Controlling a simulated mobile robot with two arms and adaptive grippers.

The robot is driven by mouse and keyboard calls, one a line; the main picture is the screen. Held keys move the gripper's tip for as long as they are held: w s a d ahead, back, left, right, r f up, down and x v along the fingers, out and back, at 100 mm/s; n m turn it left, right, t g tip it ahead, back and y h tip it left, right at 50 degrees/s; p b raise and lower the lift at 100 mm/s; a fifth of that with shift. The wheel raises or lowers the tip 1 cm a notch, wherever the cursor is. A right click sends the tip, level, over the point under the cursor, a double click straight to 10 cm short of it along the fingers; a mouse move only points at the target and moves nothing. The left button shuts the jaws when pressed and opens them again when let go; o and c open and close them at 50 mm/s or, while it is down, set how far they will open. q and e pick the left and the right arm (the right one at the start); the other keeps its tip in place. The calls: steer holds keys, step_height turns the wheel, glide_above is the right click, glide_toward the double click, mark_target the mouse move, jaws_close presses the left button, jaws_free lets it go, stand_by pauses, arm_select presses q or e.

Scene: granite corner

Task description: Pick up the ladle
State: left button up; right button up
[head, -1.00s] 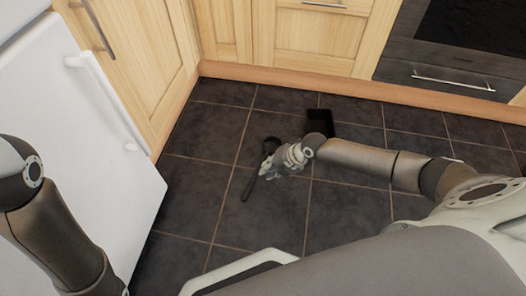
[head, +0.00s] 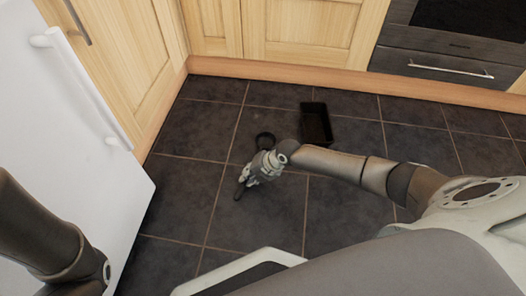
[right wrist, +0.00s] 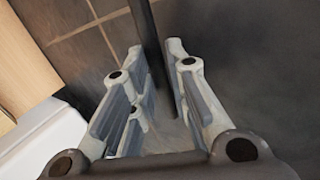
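The ladle is dark and lies on the tiled floor. Its round bowl (head: 265,140) shows in the head view just beyond my right gripper, and its handle end shows at the near side. My right gripper (head: 246,180) is down over the handle and hides most of it. In the right wrist view the dark handle (right wrist: 146,32) runs between the two fingers of the right gripper (right wrist: 156,55), which stand apart with gaps beside the handle. My left arm shows at the left edge of the head view, but its gripper is out of frame.
A black open box (head: 316,125) stands on the floor right of the ladle. A white appliance (head: 85,170) is at the left. Wooden cabinets (head: 300,30) and an oven (head: 445,65) line the back.

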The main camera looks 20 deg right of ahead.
steer(key=shift+w+a+f, duration=0.1)
steer(key=shift+w+f, duration=0.05)
steer(key=shift+f, duration=0.1)
steer(key=shift+r, duration=0.1)
jaws_close()
